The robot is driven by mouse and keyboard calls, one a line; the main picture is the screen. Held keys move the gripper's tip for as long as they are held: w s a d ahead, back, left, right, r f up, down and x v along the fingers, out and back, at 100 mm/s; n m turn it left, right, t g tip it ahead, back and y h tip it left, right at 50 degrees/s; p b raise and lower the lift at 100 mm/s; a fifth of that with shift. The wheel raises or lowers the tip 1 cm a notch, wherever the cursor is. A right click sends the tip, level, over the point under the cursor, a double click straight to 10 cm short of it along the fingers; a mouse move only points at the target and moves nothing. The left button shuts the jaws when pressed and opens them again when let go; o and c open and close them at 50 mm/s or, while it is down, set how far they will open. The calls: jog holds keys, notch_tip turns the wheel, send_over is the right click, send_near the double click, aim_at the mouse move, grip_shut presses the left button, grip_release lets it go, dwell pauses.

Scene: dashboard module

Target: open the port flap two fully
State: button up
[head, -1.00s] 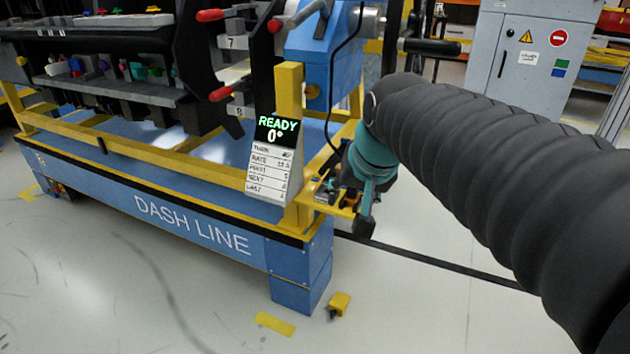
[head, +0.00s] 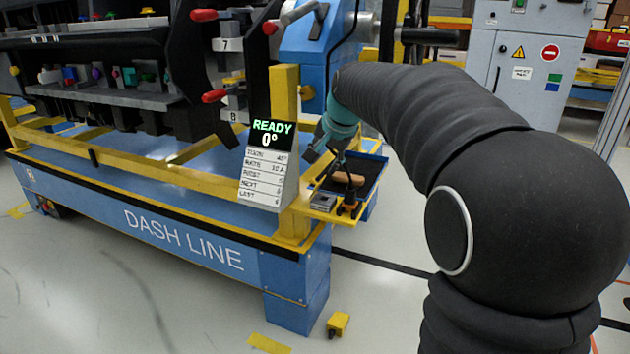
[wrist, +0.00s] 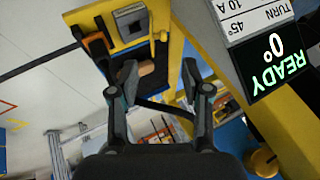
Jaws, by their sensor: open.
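I cannot make out port flap two in either view. The dashboard module (head: 110,90) is a dark frame with small coloured parts, held above the blue DASH LINE stand (head: 180,235) at the left of the head view. My gripper (head: 318,148) is partly hidden there, near the yellow post right of the module. In the wrist view my gripper (wrist: 158,80) is open, its two dark fingers spread with nothing held between them. Beyond the fingers is the yellow-edged tool tray (wrist: 160,45).
A READY 0° sign (head: 268,165) stands close beside my gripper, on the yellow post (head: 286,90). Red-tipped clamp handles (head: 204,15) stick out near labels 7 and 8. A grey cabinet (head: 525,70) stands at the back right. Floor at the front is mostly clear.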

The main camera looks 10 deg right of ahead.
aim_at(314, 180)
jog(key=b+x, duration=0.1)
jog(key=x, duration=0.8)
jog(key=shift+f, duration=0.1)
grip_shut()
